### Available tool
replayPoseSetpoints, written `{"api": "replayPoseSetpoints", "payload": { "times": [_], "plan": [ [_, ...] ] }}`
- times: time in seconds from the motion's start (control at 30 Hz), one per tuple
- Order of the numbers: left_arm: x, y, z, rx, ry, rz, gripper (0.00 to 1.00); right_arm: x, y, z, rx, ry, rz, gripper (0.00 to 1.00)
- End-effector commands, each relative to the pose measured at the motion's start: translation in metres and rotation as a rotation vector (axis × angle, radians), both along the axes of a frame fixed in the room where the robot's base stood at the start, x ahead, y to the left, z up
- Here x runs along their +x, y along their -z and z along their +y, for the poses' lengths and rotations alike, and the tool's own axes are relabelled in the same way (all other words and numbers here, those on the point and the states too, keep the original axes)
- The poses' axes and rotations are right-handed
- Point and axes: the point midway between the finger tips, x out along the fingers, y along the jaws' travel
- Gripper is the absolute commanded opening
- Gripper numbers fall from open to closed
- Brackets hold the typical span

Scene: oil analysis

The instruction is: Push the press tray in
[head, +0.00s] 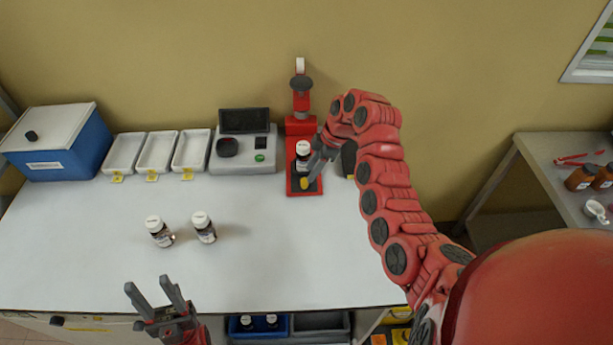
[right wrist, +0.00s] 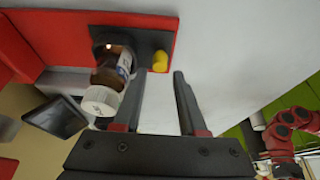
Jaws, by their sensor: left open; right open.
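The red press (head: 300,122) stands at the back of the white table. Its tray (head: 293,188) sticks out toward the front, with a dark top and a yellow knob (head: 304,184) at its front end. A brown bottle with a white cap (head: 303,150) stands on the tray. In the right wrist view the bottle (right wrist: 112,72), the dark tray top (right wrist: 150,40) and the yellow knob (right wrist: 160,61) lie ahead of the fingers. My right gripper (head: 317,165) is open beside the tray, its fingers empty. My left gripper (head: 156,290) is open and empty at the table's front edge.
Two bottles (head: 159,231) (head: 204,227) stand on the table at left. An analyser (head: 243,150), white trays (head: 157,152) and a blue box (head: 58,142) line the back. A side table (head: 560,150) is at right. The table's middle front is clear.

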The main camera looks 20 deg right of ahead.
Motion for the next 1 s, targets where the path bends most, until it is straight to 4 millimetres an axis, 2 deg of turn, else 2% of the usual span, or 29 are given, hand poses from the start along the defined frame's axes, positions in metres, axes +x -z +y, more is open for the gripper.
{"api": "replayPoseSetpoints", "payload": {
  "times": [0.03, 0.3, 0.67, 0.7, 0.9, 0.93, 1.0],
  "plan": [
    [0.0, -0.009, 0.0, 0.0, 0.0, -0.001, 0.5, -0.001, 0.005, 0.004, 0.002, -0.003, 0.008, 0.41],
    [0.0, -0.018, 0.0, 0.0, 0.0, -0.001, 0.5, 0.003, 0.034, 0.015, 0.0, -0.002, 0.003, 0.41],
    [0.0, -0.018, 0.0, 0.0, 0.0, -0.001, 0.5, 0.005, 0.04, 0.016, 0.0, -0.001, -0.001, 0.41],
    [0.0, -0.018, 0.0, 0.0, 0.0, -0.001, 0.5, 0.005, 0.04, 0.016, 0.0, -0.001, -0.001, 0.39],
    [0.0, -0.018, 0.0, 0.0, 0.0, -0.001, 0.5, 0.005, 0.04, 0.017, 0.0, -0.001, -0.001, 0.03],
    [0.0, -0.018, 0.0, 0.0, 0.0, -0.001, 0.5, 0.005, 0.04, 0.017, 0.0, -0.001, -0.001, 0.0],
    [0.0, -0.018, 0.0, 0.0, 0.0, -0.001, 0.5, 0.005, 0.04, 0.017, 0.0, -0.001, -0.001, 0.0]
  ]
}}
